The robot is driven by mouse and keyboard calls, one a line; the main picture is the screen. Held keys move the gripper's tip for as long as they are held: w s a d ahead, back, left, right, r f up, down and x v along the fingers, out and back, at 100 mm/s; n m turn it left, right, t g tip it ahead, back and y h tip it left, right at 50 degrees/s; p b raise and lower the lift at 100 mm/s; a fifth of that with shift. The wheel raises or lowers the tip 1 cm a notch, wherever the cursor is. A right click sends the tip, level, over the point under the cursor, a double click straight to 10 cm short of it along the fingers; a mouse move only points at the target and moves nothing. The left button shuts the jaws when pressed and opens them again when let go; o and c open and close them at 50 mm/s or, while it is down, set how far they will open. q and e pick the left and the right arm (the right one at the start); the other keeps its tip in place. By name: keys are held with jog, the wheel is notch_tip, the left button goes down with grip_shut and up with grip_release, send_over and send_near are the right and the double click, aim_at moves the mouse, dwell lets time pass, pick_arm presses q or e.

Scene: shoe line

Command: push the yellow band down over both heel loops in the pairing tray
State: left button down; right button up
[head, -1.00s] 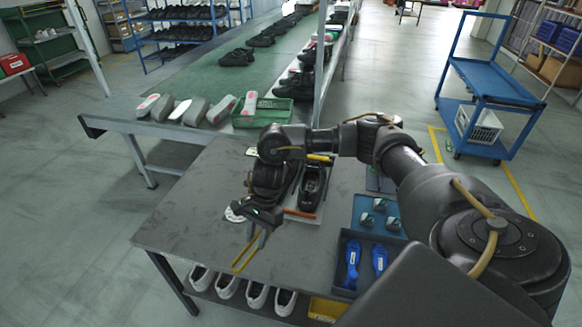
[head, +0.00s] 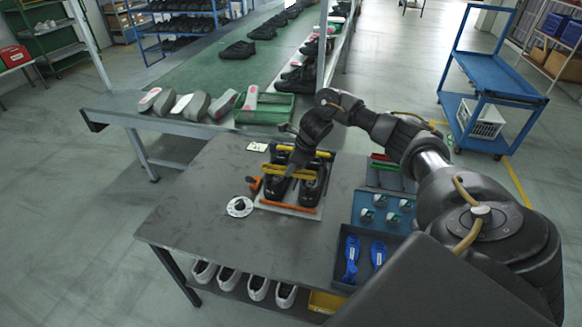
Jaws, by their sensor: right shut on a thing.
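The pairing tray (head: 318,214) lies on the grey table with a pair of black shoes (head: 309,190) side by side in it. My right gripper (head: 292,171) reaches down over the pair from behind and is shut on the band. The gripper and wrist hide part of the shoes. I cannot tell whether the band touches the heel loops, which are too small to make out. My left gripper is not in view.
An orange bar (head: 287,207) crosses the tray's front. A blue tray of small parts (head: 368,199) and a bin with blue shoe-shaped pieces (head: 341,246) stand on the right. The table's left part is clear.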

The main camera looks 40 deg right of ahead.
jog(key=shift+f, duration=0.2)
jog(key=shift+f+b, duration=1.75)
jog(key=shift+f, duration=0.65)
jog(key=shift+f+b, duration=0.55)
jog(key=o, duration=1)
jog(key=shift+o, duration=0.2)
jog(key=shift+r, duration=0.1)
notch_tip(320, 180, up, 9)
jog(key=p, duration=0.6)
